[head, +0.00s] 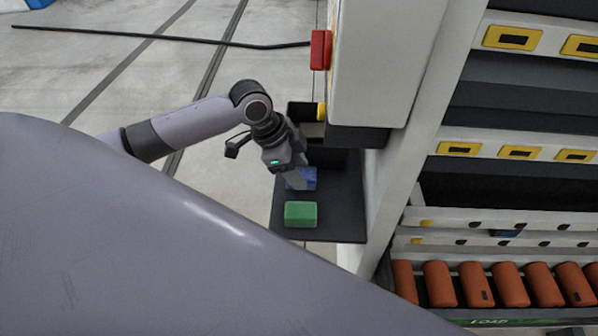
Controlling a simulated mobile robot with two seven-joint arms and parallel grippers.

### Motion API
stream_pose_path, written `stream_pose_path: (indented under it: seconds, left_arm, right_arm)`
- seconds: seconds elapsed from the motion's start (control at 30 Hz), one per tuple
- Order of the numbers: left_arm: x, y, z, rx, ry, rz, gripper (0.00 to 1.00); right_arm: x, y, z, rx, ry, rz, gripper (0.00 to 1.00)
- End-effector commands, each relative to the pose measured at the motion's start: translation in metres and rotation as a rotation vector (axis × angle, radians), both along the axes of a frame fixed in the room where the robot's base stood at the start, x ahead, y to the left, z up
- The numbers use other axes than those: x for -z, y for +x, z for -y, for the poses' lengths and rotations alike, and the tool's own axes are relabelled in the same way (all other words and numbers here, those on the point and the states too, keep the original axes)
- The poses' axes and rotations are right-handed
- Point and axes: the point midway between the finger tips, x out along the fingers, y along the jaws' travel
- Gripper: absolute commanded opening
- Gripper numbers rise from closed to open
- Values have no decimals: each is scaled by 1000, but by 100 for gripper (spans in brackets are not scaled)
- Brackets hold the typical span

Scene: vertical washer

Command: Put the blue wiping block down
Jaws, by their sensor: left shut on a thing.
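The blue wiping block (309,179) is at the dark shelf (337,226), partly hidden behind my left gripper (300,183). My left gripper points down and is shut on the blue block. I cannot tell whether the block touches the shelf or is just above it. A green block (300,214) lies on the shelf just in front of the blue one, near the shelf's left edge. My right gripper is not in view.
A white machine column (385,65) with a red box (320,50) rises behind the shelf. A black holder with a yellow part (321,112) is at the shelf's back. At right are racks and several orange cylinders (507,284). The right part of the shelf is clear.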

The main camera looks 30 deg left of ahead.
Motion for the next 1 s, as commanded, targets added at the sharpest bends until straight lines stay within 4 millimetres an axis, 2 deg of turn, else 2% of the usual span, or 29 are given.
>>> stream_pose_path:
  seconds: [0.03, 0.13, 0.47, 0.5, 0.57, 0.6, 0.87, 1.0]
  left_arm:
    - [8, 0, 0, 0, 1, -1, 18]
    - [14, 2, 3, 0, 0, 2, 18]
    - [17, 2, 3, 0, 1, 2, 18]
    - [18, 1, 3, 0, 1, 2, 50]
    - [18, 2, 3, 0, 1, 2, 70]
    - [18, 1, 3, 0, 1, 2, 72]
    - [17, 2, 3, 1, 1, 2, 72]
    - [7, 1, -1, -1, 3, 6, 72]
  right_arm:
    - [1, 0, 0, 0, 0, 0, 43]
    - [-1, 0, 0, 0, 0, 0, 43]
    - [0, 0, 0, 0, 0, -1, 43]
    - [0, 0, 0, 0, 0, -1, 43]
    - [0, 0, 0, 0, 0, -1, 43]
    - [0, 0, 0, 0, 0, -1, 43]
    - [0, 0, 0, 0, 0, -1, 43]
    - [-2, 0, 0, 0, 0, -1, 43]
